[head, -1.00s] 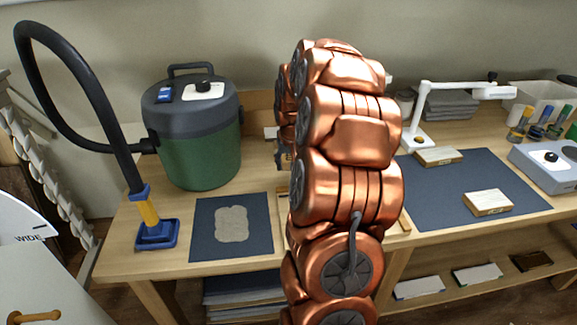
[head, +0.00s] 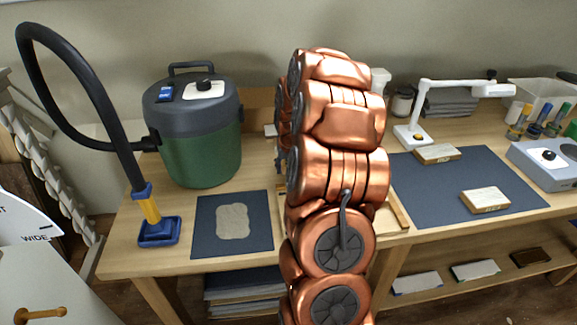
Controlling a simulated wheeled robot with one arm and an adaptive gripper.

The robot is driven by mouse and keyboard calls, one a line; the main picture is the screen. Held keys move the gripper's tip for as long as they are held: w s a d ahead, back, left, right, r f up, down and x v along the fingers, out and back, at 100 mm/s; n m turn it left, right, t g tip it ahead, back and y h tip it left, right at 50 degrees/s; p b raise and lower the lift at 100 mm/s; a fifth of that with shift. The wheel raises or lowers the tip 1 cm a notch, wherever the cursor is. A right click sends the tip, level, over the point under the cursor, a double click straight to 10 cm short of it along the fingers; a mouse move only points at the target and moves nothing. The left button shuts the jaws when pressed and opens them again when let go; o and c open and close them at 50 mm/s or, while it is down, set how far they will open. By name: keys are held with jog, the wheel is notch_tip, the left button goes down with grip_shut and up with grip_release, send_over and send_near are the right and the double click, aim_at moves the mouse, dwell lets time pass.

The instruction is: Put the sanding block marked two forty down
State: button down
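My copper arm rises through the middle of the head view and hides my gripper, so I cannot see whether it holds a sanding block. Two pale wooden blocks lie on the dark blue mat at the right: one at the back (head: 437,153) and one nearer the front (head: 485,200). No grit marking is readable on either. The blue mat (head: 425,185) has bare room around them. On the shelf below lie a pale block (head: 416,284), another pale one (head: 475,271) and a brown one (head: 531,258).
A green vacuum canister (head: 203,140) with a black hose and blue nozzle (head: 159,231) stands at left. A dark mat with a beige patch (head: 233,222) lies nearby. A white lamp (head: 424,105) and a grey box (head: 545,160) stand right. A wood-edged tray (head: 397,210) is partly hidden by my arm.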

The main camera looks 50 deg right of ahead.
jog(key=shift+f+b, duration=0.35)
jog(key=shift+f, duration=0.2)
jog(key=shift+c, duration=2.4)
grip_release()
jog(key=shift+r, duration=0.15)
jog(key=shift+r+p, duration=0.7)
jog(key=shift+p, duration=0.05)
jog(key=b+v, duration=0.2)
jog(key=v, duration=0.9)
jog(key=shift+a+r+b, duration=0.15)
jog(key=shift+r+b, duration=0.15)
jog(key=shift+b, duration=0.1)
